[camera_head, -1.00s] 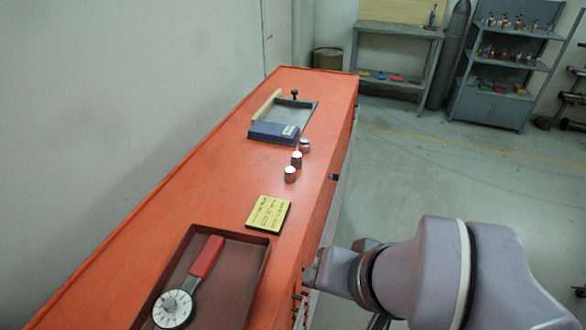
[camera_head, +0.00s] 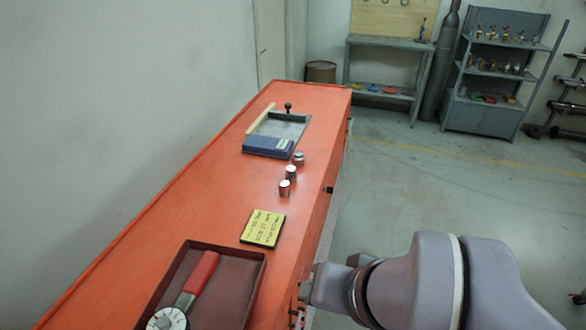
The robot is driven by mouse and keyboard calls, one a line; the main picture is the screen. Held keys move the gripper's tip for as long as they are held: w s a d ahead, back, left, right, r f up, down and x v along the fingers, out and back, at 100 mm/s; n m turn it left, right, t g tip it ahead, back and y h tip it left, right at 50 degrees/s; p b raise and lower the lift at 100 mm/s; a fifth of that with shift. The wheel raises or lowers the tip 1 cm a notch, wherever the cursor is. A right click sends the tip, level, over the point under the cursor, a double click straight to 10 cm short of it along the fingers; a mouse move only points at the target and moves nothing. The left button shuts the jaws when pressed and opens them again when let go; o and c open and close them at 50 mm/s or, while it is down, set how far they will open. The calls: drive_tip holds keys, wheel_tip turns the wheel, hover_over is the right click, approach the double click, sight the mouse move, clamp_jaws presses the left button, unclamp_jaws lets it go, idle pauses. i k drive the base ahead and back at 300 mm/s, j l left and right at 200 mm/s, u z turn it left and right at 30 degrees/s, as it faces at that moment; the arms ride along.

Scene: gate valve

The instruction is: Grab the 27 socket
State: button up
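Three small silver sockets stand in a row on the orange bench top: a near one (camera_head: 285,188), a middle one (camera_head: 291,173) and a far one (camera_head: 298,159). They are too small for any size marking to be read, so I cannot tell which is the 27. My arm comes in from the lower right, beside the bench's right edge. The end of it, near my gripper (camera_head: 318,287), is at the bench side, nearer to me than the sockets and apart from them. Its fingers cannot be made out clearly.
A yellow note with writing (camera_head: 263,228) lies on the bench (camera_head: 190,205). A dark tray (camera_head: 243,262) holds a red-handled tool with a dial (camera_head: 168,320). A blue box (camera_head: 268,147) and a grey tray lie beyond the sockets. A wall borders the left. Open floor lies right.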

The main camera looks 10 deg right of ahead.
sight(291, 173)
drive_tip(key=i+l+u, duration=0.7)
drive_tip(key=l+u, duration=0.2)
drive_tip(key=i+l+u, duration=0.1)
drive_tip(key=l+u, duration=0.2)
drive_tip(key=l, duration=0.15)
drive_tip(key=i+l+u, duration=0.1)
drive_tip(key=l+u, duration=0.2)
drive_tip(key=l, duration=0.15)
drive_tip(key=l+u, duration=0.3)
drive_tip(key=l, duration=0.15)
drive_tip(key=l+u, duration=0.3)
drive_tip(key=l, duration=0.2)
drive_tip(key=i, duration=0.05)
